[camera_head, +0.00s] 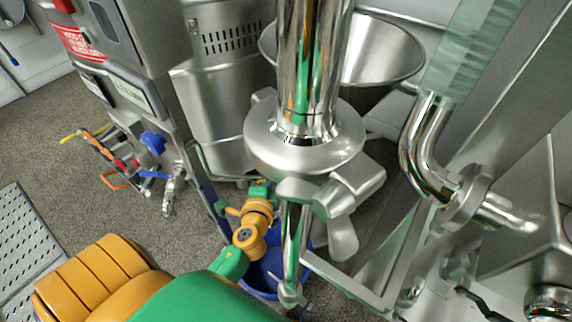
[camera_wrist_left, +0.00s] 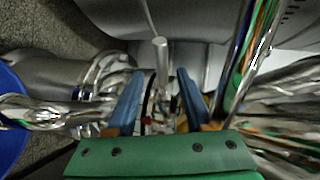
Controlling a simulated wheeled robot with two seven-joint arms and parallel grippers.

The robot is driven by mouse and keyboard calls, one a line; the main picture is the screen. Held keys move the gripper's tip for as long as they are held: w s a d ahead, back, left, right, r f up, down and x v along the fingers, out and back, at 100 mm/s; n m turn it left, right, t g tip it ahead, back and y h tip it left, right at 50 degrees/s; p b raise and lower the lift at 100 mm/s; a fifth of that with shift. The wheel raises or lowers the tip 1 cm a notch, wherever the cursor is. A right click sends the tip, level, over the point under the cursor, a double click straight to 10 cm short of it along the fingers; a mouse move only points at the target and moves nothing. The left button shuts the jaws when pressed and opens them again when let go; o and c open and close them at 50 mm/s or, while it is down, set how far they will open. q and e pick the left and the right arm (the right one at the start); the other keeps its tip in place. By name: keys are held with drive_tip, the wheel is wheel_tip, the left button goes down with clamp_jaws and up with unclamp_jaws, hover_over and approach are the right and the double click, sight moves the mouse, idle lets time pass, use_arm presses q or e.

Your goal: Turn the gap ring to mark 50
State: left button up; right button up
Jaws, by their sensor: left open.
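My left gripper (camera_wrist_left: 160,75) is open in the left wrist view, its two blue fingers apart. A pale grey round-ended peg (camera_wrist_left: 160,50) shows between and just beyond the fingertips; I cannot tell whether they touch it. Small red and dark details show low between the fingers, too small to read. In the head view my left wrist reaches in beside the mill's steel column (camera_head: 312,60), and its fingers are hidden. The gap ring and its mark cannot be clearly made out; the steel flange (camera_head: 290,150) and clamp handle (camera_head: 345,195) stand in front. My right gripper is not in view.
A blue bucket (camera_head: 265,272) stands below my left wrist. A steel bowl (camera_head: 385,50) is behind the column. A bent pipe (camera_head: 425,150) and glass tube (camera_head: 478,45) are at the right.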

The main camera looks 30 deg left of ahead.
use_arm(q)
drive_tip(key=b+x, duration=0.1)
drive_tip(key=x, duration=0.4)
drive_tip(key=shift+w+a, duration=0.2)
drive_tip(key=shift+w, duration=0.1)
drive_tip(key=shift+w+a, duration=0.1)
drive_tip(key=shift+w, duration=0.05)
clamp_jaws()
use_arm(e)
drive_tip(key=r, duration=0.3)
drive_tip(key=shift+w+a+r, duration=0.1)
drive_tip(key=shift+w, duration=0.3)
